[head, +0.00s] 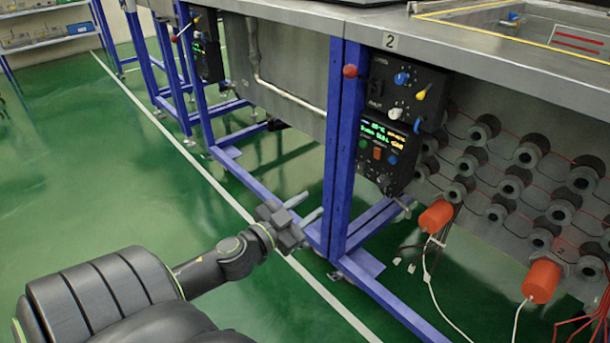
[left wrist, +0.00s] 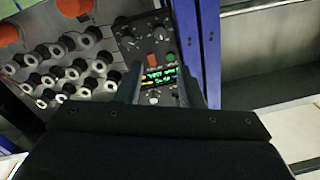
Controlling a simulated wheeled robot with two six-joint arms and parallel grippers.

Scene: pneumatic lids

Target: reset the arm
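My left arm (head: 215,265) reaches in from the lower left in the head view. My left gripper (head: 312,204) is at its end, in front of the blue frame post (head: 344,150). Its two fingers are apart with nothing between them. In the left wrist view the two fingers (left wrist: 160,75) also stand apart, with the black control panel (left wrist: 150,45) beyond them. The panel, with lit green text, knobs and buttons, also shows in the head view (head: 390,150). I cannot tell whether the fingers touch anything. My right gripper is not in view.
A metal bench (head: 480,48) marked 2 stands on blue legs at the right. Under it are several round dark fittings (head: 530,150) and two orange cylinders (head: 541,281) with white cables. The green floor (head: 90,190) at the left is clear.

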